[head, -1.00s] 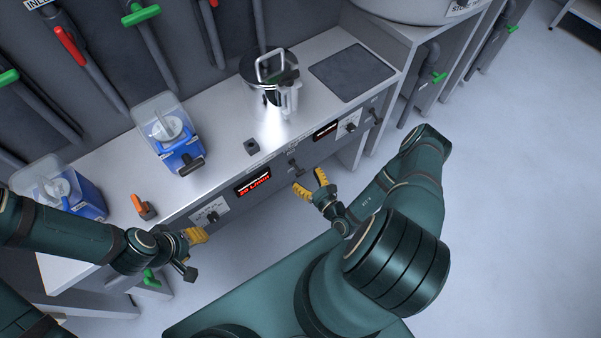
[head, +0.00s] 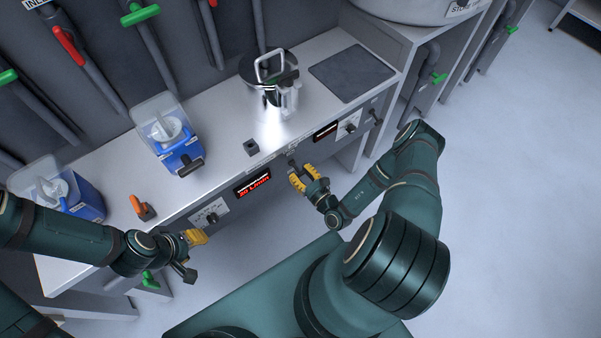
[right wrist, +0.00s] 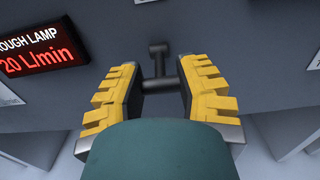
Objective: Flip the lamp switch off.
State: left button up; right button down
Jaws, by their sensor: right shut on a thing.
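The lamp switch (head: 292,163) is a small dark lever on the counter's front panel, right of a red-lit display.
The display (right wrist: 38,50) reads "ROUGH LAMP" and "20 L/min". A second display (head: 325,131) is further right on the panel. Floor at right is clear.

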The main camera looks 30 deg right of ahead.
jog(key=shift+w+f+t+b, duration=0.1)
jog(key=shift+f+t+b, duration=0.4)
jog(key=shift+t+b, duration=0.2)
jog(key=shift+w+f+t, duration=0.1)
jog(key=shift+w+t, duration=0.05)
jog(key=shift+t, duration=0.75)
jog(key=c, duration=0.6)
grip_release()
jog(key=shift+y, duration=0.3)
jog(key=v, duration=1.2)
